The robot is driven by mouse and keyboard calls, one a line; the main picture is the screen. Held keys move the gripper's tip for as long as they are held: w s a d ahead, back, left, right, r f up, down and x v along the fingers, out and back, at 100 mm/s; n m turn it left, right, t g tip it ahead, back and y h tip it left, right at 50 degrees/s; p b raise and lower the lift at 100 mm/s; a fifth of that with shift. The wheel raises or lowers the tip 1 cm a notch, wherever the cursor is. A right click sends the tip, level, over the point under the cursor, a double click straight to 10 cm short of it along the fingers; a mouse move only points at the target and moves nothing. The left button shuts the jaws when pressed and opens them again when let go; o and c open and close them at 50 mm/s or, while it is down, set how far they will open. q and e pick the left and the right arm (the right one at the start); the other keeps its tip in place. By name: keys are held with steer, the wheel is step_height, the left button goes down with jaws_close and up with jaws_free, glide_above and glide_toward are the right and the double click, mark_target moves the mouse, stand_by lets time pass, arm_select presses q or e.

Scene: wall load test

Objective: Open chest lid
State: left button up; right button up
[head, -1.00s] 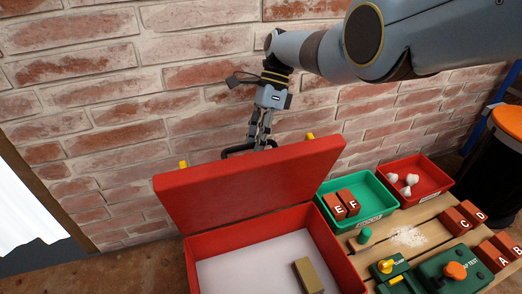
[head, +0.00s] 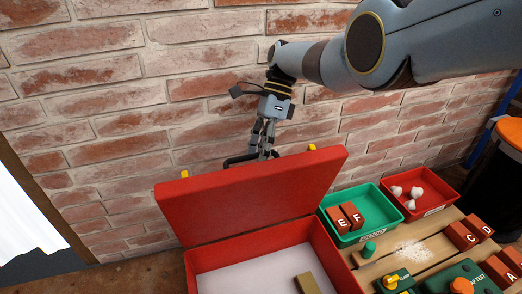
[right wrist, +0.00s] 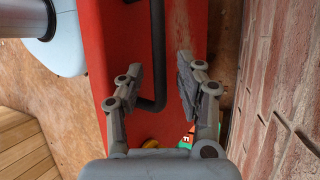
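The red chest (head: 212,262) stands at the lower middle of the head view, and its pale inside shows. Its red lid (head: 250,195) is raised and leans back toward the brick wall. A black handle (head: 232,161) sticks out at the lid's far edge; it also shows in the right wrist view (right wrist: 158,60). My right gripper (head: 264,152) is at this handle, behind the lid. In the right wrist view its two fingers (right wrist: 160,82) are apart, with the handle bar showing between them; I cannot tell whether either finger touches it. My left gripper is out of view.
A tan block (head: 307,283) lies in the chest. To the right stand a green bin (head: 371,236) with blocks E and F and a red bin (head: 436,207) with white pieces. A wooden bench (head: 432,243) carries more lettered blocks and green devices. The brick wall (head: 120,120) is close behind.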

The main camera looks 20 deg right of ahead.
steer(key=v, duration=0.7)
steer(key=shift+r, duration=0.2)
steer(key=shift+w+d, duration=0.1)
steer(key=shift+w, duration=0.05)
